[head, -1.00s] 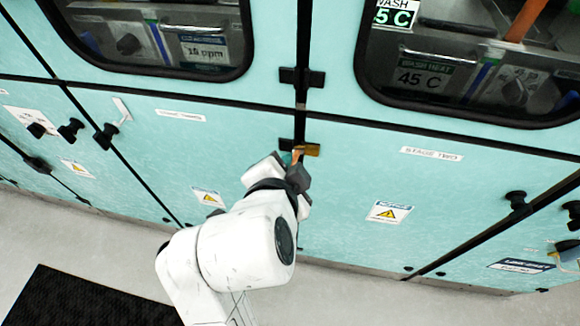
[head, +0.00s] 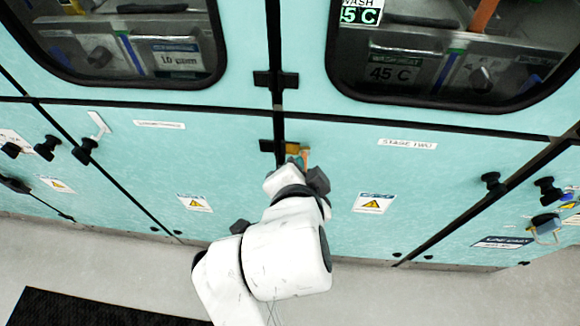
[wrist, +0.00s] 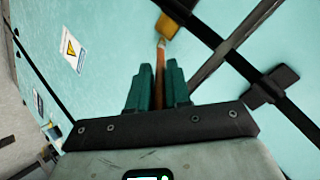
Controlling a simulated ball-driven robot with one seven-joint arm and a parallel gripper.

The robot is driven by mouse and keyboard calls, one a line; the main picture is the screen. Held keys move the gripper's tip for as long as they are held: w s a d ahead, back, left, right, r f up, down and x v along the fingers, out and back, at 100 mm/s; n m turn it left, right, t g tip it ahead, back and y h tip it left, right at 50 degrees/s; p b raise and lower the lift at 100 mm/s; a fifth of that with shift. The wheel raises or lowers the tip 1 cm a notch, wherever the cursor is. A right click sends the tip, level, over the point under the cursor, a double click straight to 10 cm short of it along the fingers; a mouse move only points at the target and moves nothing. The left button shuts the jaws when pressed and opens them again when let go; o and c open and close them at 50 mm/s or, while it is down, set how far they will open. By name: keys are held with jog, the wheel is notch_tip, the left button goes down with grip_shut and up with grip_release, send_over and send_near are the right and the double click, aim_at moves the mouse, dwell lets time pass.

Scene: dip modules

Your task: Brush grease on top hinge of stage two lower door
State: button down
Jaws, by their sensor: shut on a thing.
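The stage two lower door (head: 340,165) is a pale teal panel labelled "STAGE TWO". Its top hinge (head: 297,149) shows an amber leaf at the door's upper left corner; the amber block also shows in the wrist view (wrist: 178,23). My gripper (head: 305,172) is just below the hinge, its green fingers (wrist: 158,85) shut on an orange-handled brush (wrist: 160,62). The brush points at the hinge, with its pale tip at the lower edge of the amber block. I cannot tell whether they touch. My gripper partly hides the brush in the head view.
Upper doors with dark windows (head: 450,50) sit above, with a dark hinge (head: 275,80) between them. Black knobs (head: 493,181) and a padlock (head: 546,228) are at the right. A black mat (head: 80,308) lies on the open grey floor at lower left.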

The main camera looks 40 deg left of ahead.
jog(key=shift+d, duration=0.15)
jog(key=s+a, duration=0.1)
jog(key=a, duration=0.2)
jog(key=s+a, duration=0.1)
jog(key=a, duration=0.1)
jog(key=shift+s, duration=0.35)
dwell(0.3)
jog(key=shift+s+d, duration=0.1)
jog(key=shift+s+d, duration=0.5)
jog(key=shift+s, duration=0.35)
jog(key=shift+s+d, duration=0.55)
jog(key=shift+s, duration=0.25)
jog(key=shift+s+d, duration=0.5)
jog(key=shift+s, duration=0.35)
